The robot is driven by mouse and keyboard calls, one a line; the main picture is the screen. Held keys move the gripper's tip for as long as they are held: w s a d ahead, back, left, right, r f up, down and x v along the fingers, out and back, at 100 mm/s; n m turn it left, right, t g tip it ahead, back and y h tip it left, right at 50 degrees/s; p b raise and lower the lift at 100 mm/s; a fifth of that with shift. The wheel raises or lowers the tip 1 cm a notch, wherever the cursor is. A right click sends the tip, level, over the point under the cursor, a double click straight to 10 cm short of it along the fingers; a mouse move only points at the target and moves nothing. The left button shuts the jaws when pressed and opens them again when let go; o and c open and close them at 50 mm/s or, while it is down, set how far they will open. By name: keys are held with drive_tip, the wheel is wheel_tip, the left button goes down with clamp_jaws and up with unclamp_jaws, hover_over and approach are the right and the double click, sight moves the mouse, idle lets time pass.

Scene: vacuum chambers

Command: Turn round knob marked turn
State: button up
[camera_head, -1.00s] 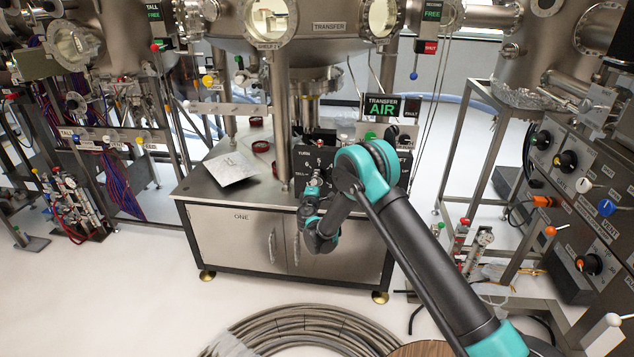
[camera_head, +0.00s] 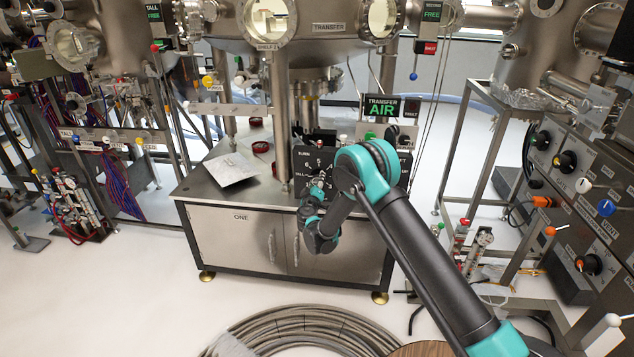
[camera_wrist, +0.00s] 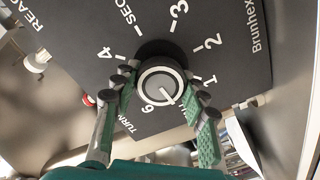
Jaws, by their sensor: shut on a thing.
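The round knob (camera_wrist: 160,88) is black with a pale ring and a white pointer line, on a dark panel (camera_wrist: 225,62) with printed numbers and partly visible lettering that seems to read "TURN". In the wrist view, my gripper (camera_wrist: 158,98) has its green-padded fingers on both sides of the knob, shut on it. The pointer line points toward the lower right in that view, between the 6 and the 1. In the head view the dark panel (camera_head: 301,160) stands on the steel cabinet, and my gripper (camera_head: 317,186) is in front of it; my arm hides part of the panel.
The steel cabinet (camera_head: 232,240) marked ONE carries a loose metal plate (camera_head: 231,169) and red rings. A hose coil (camera_head: 305,325) lies on the floor in front. A control panel with knobs (camera_head: 567,161) stands at the right.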

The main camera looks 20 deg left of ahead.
drive_tip(key=shift+m, duration=0.4)
drive_tip(key=o, duration=1.2)
drive_tip(key=v, duration=1.2)
